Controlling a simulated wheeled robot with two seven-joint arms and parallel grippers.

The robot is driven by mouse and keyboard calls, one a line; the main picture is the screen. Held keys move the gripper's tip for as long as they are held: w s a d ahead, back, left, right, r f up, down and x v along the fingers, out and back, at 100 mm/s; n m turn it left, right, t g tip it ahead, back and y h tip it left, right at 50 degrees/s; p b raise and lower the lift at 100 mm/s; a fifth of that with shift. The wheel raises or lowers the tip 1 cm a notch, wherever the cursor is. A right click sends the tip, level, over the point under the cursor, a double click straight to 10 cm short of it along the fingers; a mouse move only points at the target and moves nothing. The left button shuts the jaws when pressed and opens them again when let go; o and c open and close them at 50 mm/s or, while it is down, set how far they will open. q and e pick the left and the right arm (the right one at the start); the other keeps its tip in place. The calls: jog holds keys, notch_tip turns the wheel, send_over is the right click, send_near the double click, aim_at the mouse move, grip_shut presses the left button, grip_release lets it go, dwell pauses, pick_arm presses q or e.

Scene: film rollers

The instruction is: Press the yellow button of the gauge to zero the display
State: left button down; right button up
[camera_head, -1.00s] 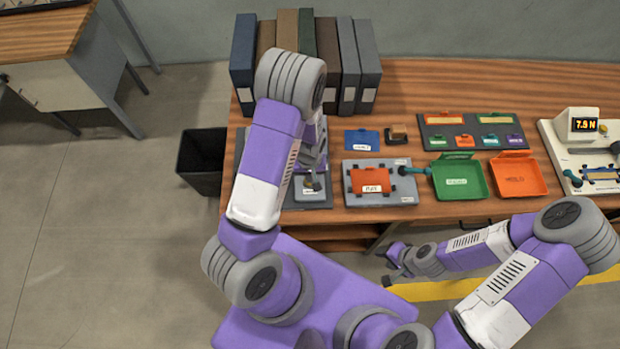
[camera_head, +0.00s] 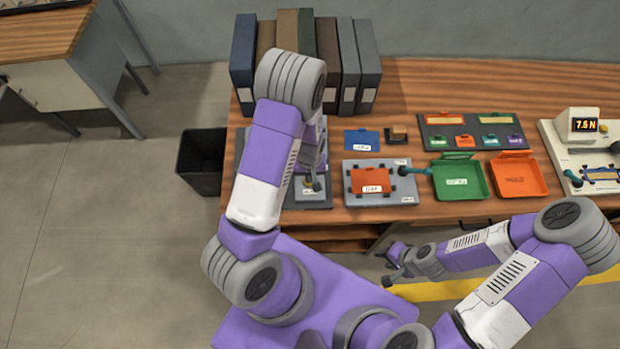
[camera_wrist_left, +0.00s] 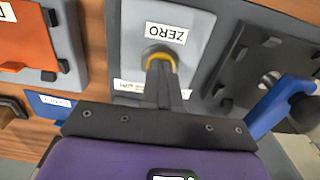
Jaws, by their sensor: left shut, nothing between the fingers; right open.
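The gauge (camera_head: 571,142) at the right of the bench has a small lit display (camera_head: 584,125) with orange digits, about 7.6 N, and a small yellow knob (camera_head: 603,128) beside it. A grey plate labelled ZERO (camera_wrist_left: 200,30) shows in the left wrist view, with a yellow-ringed button (camera_wrist_left: 171,61). My left gripper (camera_wrist_left: 160,66) is shut and empty, its fingertips over that button and hiding part of it. I cannot tell whether they touch. In the head view this gripper (camera_head: 317,184) is at the left of the bench. My right gripper (camera_head: 391,266) is open and empty before the bench.
A grey plate with an orange panel (camera_head: 371,180), a green tray (camera_head: 459,182) and an orange tray (camera_head: 519,178) lie to the right. A black fixture with a blue handle (camera_wrist_left: 283,103) lies beside the ZERO plate. Upright binders (camera_head: 368,65) stand behind.

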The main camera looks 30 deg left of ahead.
pick_arm(q)
notch_tip(320, 180, up, 10)
jog(key=p, duration=0.7)
jog(key=shift+p, duration=0.35)
pick_arm(e)
notch_tip(320, 180, up, 8)
pick_arm(q)
jog(key=shift+f, duration=0.1)
pick_arm(e)
jog(key=shift+f, duration=0.1)
